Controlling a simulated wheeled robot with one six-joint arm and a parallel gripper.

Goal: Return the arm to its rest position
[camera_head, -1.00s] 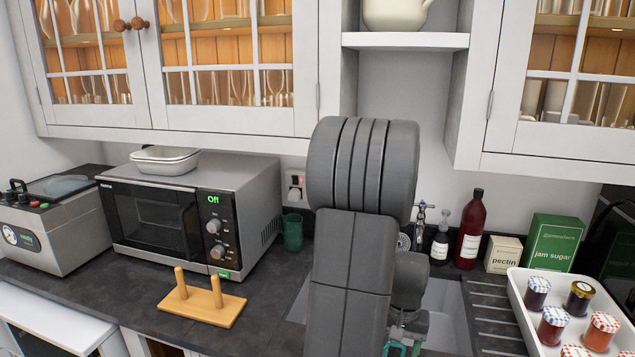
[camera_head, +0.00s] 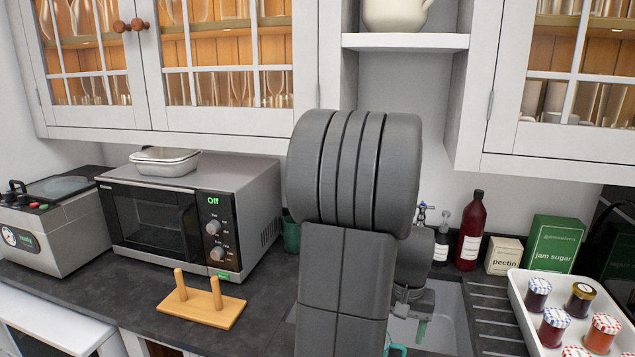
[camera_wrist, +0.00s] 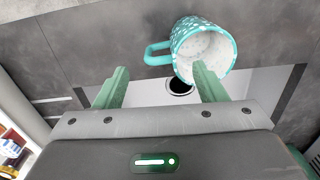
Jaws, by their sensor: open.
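My arm stands in front of the sink in the head view. My gripper (camera_head: 421,330) is partly hidden behind it, with one green finger showing. In the wrist view my gripper (camera_wrist: 160,66) is open, with nothing between its two green fingers. A teal mug with white spots (camera_wrist: 190,28) lies beyond the fingertips, its handle to the left and its pale inside facing me. The right finger overlaps its lower edge in that view; I cannot tell any contact. A small teal part of it (camera_head: 397,350) shows at the bottom of the head view.
The sink (camera_head: 452,315) lies behind my arm. A white tray (camera_head: 519,308) of jam jars stands at right. A wooden peg stand (camera_head: 200,309) and a microwave (camera_head: 155,220) are at left. Glazed cabinets (camera_head: 222,119) and a shelf (camera_head: 405,41) hang above.

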